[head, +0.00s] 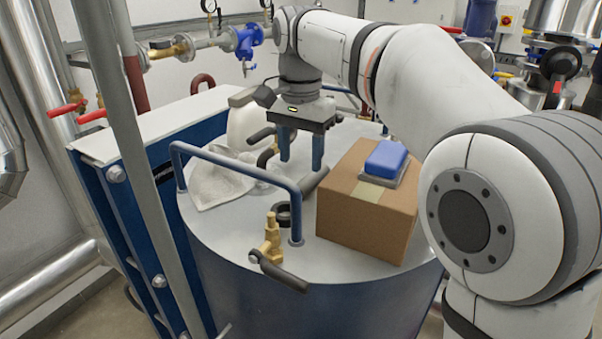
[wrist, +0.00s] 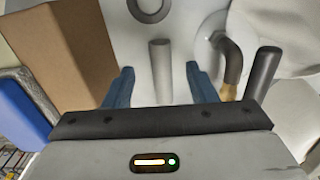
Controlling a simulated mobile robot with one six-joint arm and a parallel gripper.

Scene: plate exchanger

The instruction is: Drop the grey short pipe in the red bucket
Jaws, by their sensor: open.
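The grey short pipe (wrist: 161,70) lies on the pale tank top in the wrist view, with its near end between my finger lines. It also shows in the head view (head: 313,181), just beside my fingertips. My gripper (head: 301,166) points down over the tank top with its two blue fingers apart and nothing held. In the wrist view my gripper (wrist: 164,75) has one finger on each side of the pipe's line. The exact height of the fingertips above the tank top is hard to tell. No red bucket shows in either view.
A cardboard box (head: 362,222) with a blue-topped item (head: 386,158) stands close right. A blue handrail (head: 245,166), brass valve (head: 271,240), black ring (head: 283,213), crumpled cloth (head: 215,182), white jug (head: 246,128) and dark elbow (wrist: 232,62) crowd the tank top (head: 235,232).

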